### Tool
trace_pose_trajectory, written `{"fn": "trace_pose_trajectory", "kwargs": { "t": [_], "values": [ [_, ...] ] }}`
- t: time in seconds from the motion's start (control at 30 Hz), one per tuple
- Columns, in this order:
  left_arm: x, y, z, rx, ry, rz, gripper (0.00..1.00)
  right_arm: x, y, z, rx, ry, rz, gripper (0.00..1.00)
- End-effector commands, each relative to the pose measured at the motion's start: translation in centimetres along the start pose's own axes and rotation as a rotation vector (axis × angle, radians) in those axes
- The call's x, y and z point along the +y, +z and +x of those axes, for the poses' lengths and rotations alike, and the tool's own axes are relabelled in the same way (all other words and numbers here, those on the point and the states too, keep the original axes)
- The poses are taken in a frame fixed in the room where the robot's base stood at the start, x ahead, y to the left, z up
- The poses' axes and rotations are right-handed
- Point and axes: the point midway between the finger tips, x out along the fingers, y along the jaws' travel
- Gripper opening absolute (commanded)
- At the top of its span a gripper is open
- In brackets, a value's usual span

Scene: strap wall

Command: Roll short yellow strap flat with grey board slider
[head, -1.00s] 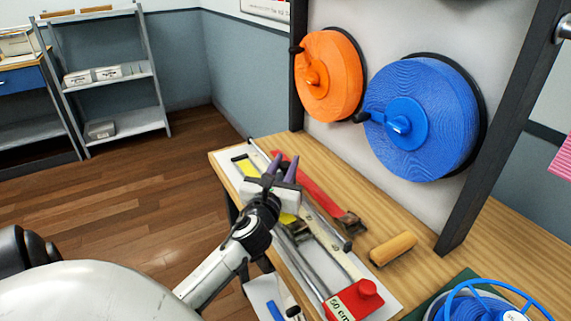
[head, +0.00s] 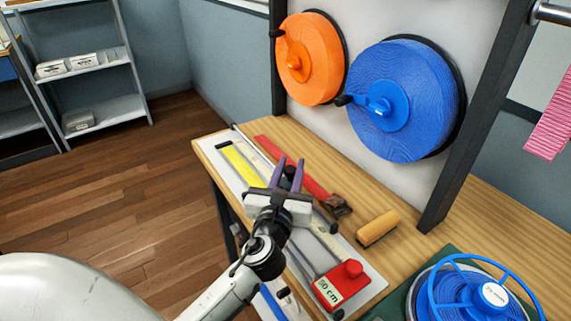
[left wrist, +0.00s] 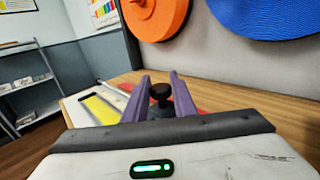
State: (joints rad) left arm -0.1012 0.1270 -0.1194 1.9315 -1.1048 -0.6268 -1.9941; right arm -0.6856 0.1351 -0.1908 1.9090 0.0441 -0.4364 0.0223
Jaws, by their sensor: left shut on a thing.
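The yellow strap (head: 240,163) lies along the far left part of the long pale board (head: 376,286), which has metal rails; it also shows in the left wrist view (left wrist: 99,108). My left gripper (head: 288,169) is over the middle of the board, its two purple fingers shut on the slider's dark round knob (left wrist: 160,92). The rest of the slider is mostly hidden by the gripper, and so is the strap's near end. A red block (head: 342,286) marked "50 cm" sits at the board's near end. My right gripper is not in view.
A red strap (head: 285,162) with a dark buckle lies behind the board. A wooden roller-like piece (head: 378,228) lies to its right. A blue-wheeled reel (head: 470,292) stands at lower right. Orange (head: 310,60) and blue (head: 408,100) strap reels hang on the wall panel.

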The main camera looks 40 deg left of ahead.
Motion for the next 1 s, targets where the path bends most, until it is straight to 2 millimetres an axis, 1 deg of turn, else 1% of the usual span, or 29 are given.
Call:
{"fn": "trace_pose_trajectory", "kwargs": {
  "t": [0.07,0.1,0.17,0.2,0.47,0.57,0.67,0.9,1.0],
  "values": [
    [0.1,-0.2,0.0,0.003,0.002,0.000,0.00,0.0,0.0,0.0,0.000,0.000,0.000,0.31],
    [0.1,-0.2,0.0,0.003,0.002,0.000,0.31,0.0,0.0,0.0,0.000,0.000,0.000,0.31],
    [0.1,-0.2,0.0,0.003,0.002,0.000,0.41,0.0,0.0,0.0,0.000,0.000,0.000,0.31],
    [0.1,-0.1,0.0,0.002,0.001,0.000,0.43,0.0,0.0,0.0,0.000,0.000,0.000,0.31],
    [0.1,-0.1,0.0,0.001,0.000,0.000,0.43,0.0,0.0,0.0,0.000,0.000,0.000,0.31],
    [0.1,-0.1,-0.6,0.001,0.000,-0.001,0.43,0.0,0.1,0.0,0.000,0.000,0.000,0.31],
    [0.1,-0.2,-2.0,0.002,-0.001,0.000,0.43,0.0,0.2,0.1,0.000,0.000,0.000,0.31],
    [0.1,-0.3,-6.9,0.004,-0.001,-0.001,0.43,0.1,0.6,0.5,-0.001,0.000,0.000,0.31],
    [0.1,-0.3,-8.5,0.004,0.000,0.000,0.43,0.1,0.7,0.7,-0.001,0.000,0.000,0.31]
  ]
}}
